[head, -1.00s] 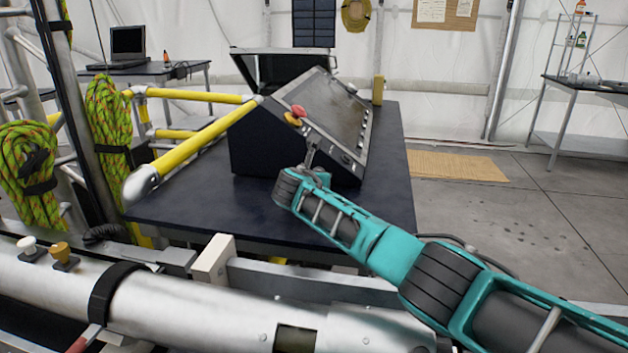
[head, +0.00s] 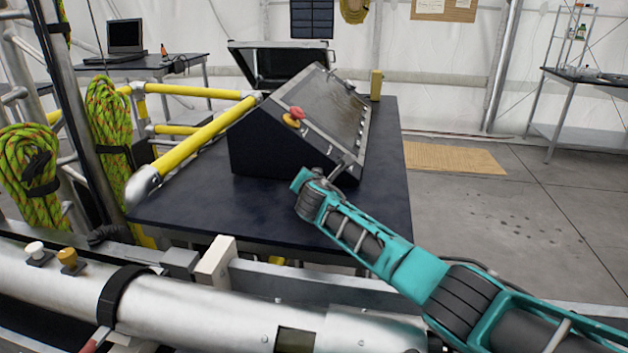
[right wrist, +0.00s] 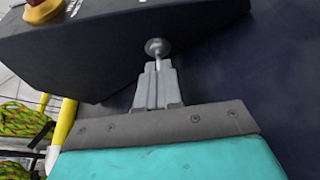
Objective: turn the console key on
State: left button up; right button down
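The dark sloped console (head: 275,145) stands on a dark table, with a red knob on a yellow base (head: 293,117) at its near corner. My right gripper (head: 340,169), on the teal arm, is at the lower front edge of the console's panel. In the right wrist view, the console key (right wrist: 158,65) shows as a thin pale stem below a round metal lock (right wrist: 157,47). The right gripper's fingertips (right wrist: 158,70) are close together on either side of this stem and look shut on it. The key's turn angle cannot be read. My left gripper is not in view.
The dark table (head: 190,205) is clear in front of the console. Yellow rails (head: 205,140) run along its left side, with green rope coils (head: 108,120) further left. A yellow block (head: 376,84) stands behind the console. Floor at right is open.

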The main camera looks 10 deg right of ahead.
jog(key=shift+r+m, duration=0.1)
jog(key=shift+m, duration=0.2)
dwell(0.4)
jog(key=c, duration=1.3)
grip_release()
